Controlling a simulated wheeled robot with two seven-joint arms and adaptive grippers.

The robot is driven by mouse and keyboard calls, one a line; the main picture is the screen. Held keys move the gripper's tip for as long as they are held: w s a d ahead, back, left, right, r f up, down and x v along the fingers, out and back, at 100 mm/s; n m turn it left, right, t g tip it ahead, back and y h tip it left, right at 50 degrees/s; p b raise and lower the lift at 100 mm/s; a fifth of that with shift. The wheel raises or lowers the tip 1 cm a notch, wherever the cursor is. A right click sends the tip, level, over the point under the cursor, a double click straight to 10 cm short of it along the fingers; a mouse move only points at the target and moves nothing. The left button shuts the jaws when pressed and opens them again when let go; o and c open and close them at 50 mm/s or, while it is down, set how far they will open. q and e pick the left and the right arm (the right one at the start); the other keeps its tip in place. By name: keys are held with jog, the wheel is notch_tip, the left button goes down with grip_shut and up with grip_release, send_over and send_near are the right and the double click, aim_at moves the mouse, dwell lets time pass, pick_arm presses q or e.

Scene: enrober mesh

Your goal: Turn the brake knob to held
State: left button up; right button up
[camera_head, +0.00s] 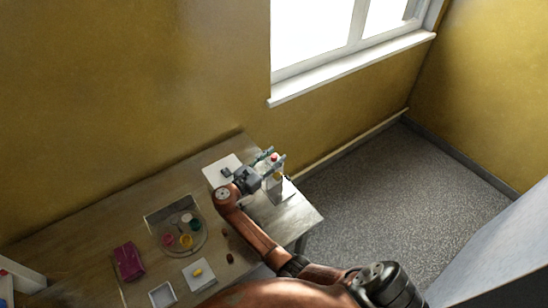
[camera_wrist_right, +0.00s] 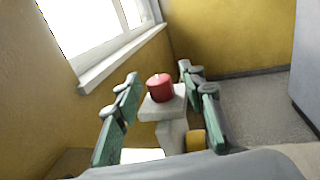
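A red round knob (camera_wrist_right: 159,87) sits on top of a pale stand (camera_wrist_right: 163,112) in the right wrist view. The head view also shows something red (camera_head: 275,156) at the gripper. A yellow round part (camera_wrist_right: 196,140) shows lower on the right side of the stand; no label tells which one is the brake knob. My right gripper (camera_wrist_right: 158,78) is open, with its green-edged fingers on either side of the red knob and a gap to each. In the head view my right gripper (camera_head: 274,161) is at the table's far right end. My left gripper is out of view.
A round tray (camera_head: 184,252) with several coloured cups lies on the wooden table (camera_head: 98,222). A magenta item (camera_head: 129,261), a white square (camera_head: 198,275) with a yellow piece, and a small white box (camera_head: 162,294) are nearby. A white plate (camera_head: 215,166) lies behind my right gripper.

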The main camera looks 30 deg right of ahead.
jog(key=v, duration=1.2)
